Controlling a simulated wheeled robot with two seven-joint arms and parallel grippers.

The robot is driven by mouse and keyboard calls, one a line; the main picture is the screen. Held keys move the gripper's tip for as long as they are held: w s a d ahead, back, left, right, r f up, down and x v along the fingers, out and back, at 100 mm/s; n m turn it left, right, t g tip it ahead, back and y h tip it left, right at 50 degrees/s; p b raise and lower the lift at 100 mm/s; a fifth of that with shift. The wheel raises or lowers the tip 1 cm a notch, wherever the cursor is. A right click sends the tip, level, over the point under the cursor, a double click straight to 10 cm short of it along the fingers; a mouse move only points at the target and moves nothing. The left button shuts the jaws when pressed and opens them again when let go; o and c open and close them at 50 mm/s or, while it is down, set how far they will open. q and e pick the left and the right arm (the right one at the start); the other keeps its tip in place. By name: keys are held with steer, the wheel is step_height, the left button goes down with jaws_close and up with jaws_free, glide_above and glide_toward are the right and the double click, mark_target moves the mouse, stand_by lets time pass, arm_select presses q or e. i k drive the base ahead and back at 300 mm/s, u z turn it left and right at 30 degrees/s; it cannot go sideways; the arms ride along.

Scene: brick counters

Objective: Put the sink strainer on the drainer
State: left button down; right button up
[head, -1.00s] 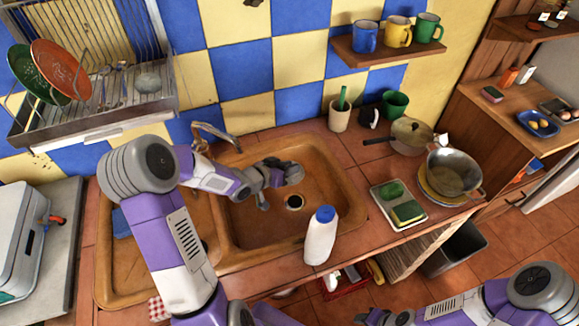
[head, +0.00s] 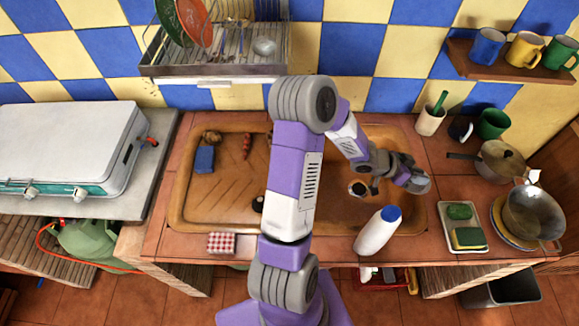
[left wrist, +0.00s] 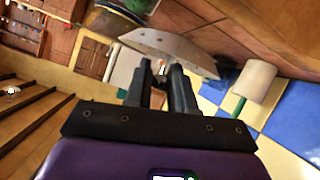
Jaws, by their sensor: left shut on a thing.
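My left gripper (head: 404,174) is over the right part of the brown sink (head: 180,193), to the right of the drain hole. It is shut on the sink strainer (head: 419,184), a grey, round, shallow piece. In the left wrist view the fingers (left wrist: 167,75) meet at the strainer's pale, dotted, curved body (left wrist: 180,48). The drainer (head: 212,72) is a metal wire rack on the tiled wall at upper left, with a green plate and a red plate (head: 194,20), and cutlery. A small grey round item (head: 264,46) lies at its right end. My right gripper is not in view.
A white bottle with a blue cap (head: 376,232) stands at the sink's front edge. A sponge tray (head: 462,246), pans (head: 535,212) and cups (head: 492,123) stand to the right. A mug shelf (head: 480,72) is at upper right. A stove (head: 65,150) stands left.

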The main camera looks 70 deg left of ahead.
mark_target(233, 194)
steer(key=k, duration=2.25)
steer(key=u, duration=0.6)
steer(key=i, duration=1)
